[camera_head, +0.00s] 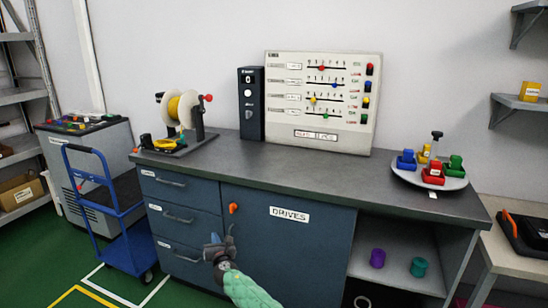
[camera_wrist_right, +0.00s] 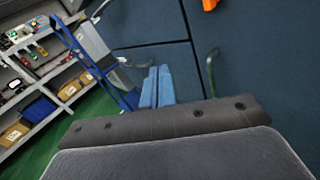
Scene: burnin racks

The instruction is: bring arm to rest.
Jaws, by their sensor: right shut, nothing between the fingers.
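My right gripper (camera_head: 216,245) is low in front of the blue cabinet (camera_head: 285,250), near the gap between its drawers and the DRIVES door. In the right wrist view its two blue fingers (camera_wrist_right: 157,86) are together with nothing between them. An orange knob (camera_head: 233,208) on the door is just above the gripper; an orange part (camera_wrist_right: 210,4) also shows at the top of the wrist view. I cannot tell whether the gripper touches the cabinet front. My left gripper is in neither view.
Drawer handles (camera_head: 180,218) stick out left of the gripper. A blue cart (camera_head: 122,245) stands further left on green floor. The worktop holds a spool stand (camera_head: 184,120), a slider panel (camera_head: 320,100) and a round tray (camera_head: 402,175). An open shelf (camera_head: 395,262) is at right.

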